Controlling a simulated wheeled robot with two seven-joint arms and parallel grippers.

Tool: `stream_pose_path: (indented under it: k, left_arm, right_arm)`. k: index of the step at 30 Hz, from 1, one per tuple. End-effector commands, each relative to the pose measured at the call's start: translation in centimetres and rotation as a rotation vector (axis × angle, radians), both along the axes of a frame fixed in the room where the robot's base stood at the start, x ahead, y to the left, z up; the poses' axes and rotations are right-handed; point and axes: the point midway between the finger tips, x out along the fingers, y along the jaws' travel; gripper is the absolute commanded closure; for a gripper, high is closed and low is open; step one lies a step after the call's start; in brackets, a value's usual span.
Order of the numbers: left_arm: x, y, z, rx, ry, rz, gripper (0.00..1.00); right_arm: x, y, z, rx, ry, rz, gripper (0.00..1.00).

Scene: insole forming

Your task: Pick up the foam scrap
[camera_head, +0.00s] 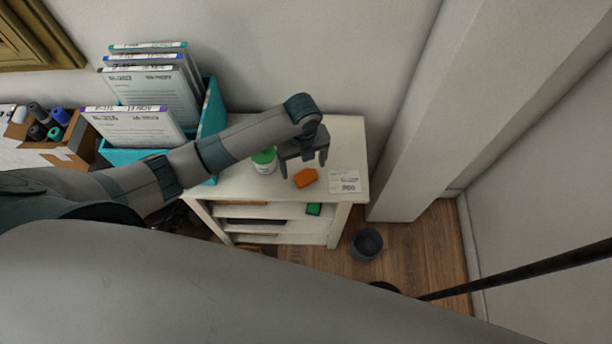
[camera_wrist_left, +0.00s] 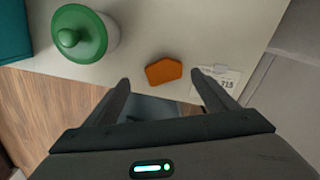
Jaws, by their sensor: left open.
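The foam scrap is a small orange piece (camera_head: 305,177) with angled edges. It lies on top of the cream shelf unit (camera_head: 348,135), between a green-lidded jar and a white card. It also shows in the left wrist view (camera_wrist_left: 164,71), just beyond and between the fingertips. My left gripper (camera_head: 304,168) is open and empty, with its fingers pointing down above the shelf top close to the scrap. In the left wrist view the two fingers (camera_wrist_left: 160,83) stand apart, and neither touches the scrap. My right gripper is not in view.
A white jar with a green lid (camera_head: 264,160) stands left of the scrap, also in the wrist view (camera_wrist_left: 84,34). A printed card (camera_head: 344,182) lies to the right. A teal holder (camera_head: 215,115) with cased sheets stands left. A dark bin (camera_head: 367,244) is on the floor.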

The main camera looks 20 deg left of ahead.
Motion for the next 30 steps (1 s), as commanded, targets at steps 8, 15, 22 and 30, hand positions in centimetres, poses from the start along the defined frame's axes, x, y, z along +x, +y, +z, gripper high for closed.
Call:
stream_pose_path:
  k: [8, 15, 22, 30]
  left_arm:
    - [0.5, -0.2, -1.5, 0.0, 0.003, 0.002, 0.21]
    - [0.8, -0.3, -4.1, 0.0, 0.002, 0.001, 0.21]
    - [0.9, -0.2, -5.1, 0.001, -0.001, 0.001, 0.21]
    - [0.9, -0.2, -5.1, 0.001, -0.001, 0.0, 0.21]
  right_arm:
    - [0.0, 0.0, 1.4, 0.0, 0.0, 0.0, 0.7]
    - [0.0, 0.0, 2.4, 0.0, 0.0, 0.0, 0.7]
    - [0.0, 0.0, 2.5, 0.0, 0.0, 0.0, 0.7]
    - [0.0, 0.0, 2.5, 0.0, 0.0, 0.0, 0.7]
